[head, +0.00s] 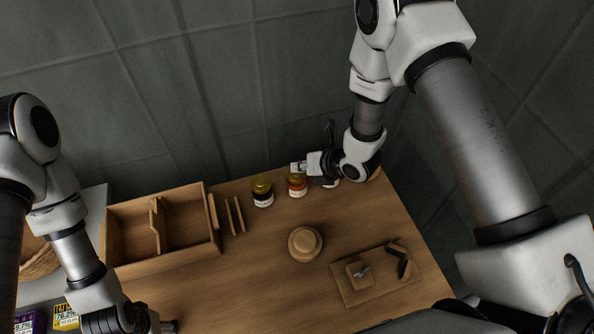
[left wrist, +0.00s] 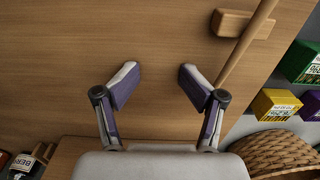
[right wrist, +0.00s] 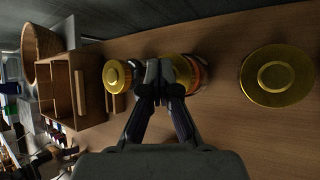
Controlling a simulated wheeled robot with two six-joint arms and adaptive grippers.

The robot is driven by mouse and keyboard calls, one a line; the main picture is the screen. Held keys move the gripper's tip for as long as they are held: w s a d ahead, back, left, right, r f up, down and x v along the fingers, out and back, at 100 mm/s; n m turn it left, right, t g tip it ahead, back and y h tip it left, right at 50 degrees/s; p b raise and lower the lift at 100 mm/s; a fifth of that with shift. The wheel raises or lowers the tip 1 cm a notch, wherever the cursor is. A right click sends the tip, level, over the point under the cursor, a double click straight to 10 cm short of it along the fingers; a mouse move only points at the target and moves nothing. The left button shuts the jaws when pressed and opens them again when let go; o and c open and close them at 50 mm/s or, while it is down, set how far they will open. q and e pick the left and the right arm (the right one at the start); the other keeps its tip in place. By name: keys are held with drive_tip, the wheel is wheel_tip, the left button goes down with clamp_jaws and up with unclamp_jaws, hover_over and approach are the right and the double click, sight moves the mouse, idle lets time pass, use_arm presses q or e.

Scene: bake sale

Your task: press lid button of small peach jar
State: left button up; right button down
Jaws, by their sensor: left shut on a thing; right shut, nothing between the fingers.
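A small gold-lidded jar with orange-red contents (head: 297,189) stands at the back of the table; its label is too small to read. My right gripper (head: 297,167) is shut and empty at its lid. In the right wrist view, the shut fingertips (right wrist: 161,72) cover part of this jar's gold lid (right wrist: 181,68); I cannot tell whether they touch. A darker gold-lidded jar (head: 262,192) stands to its left. A wider gold lid (right wrist: 277,76) shows on the other side. My left gripper (left wrist: 158,75) has its fingertips apart over wood; I can distinguish no held thing between them.
A divided wooden crate (head: 215,248) and thin upright slats (head: 238,217) lie left of the jars. A round wooden piece (head: 305,243) and a wooden board with small items (head: 362,292) lie in front. A woven basket (left wrist: 275,155) is near my left gripper.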

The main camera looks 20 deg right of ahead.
use_arm(q)
drive_tip(key=shift+r+p, duration=0.3)
drive_tip(key=shift+p, duration=0.05)
use_arm(e)
drive_tip(key=shift+r, duration=0.65)
use_arm(q)
drive_tip(key=shift+r+p, duration=1.45)
drive_tip(key=shift+r, duration=0.05)
use_arm(e)
drive_tip(key=shift+r, duration=2.6)
use_arm(q)
drive_tip(key=shift+f, duration=0.1)
use_arm(e)
drive_tip(key=shift+a, duration=0.1)
drive_tip(key=shift+w, duration=0.1)
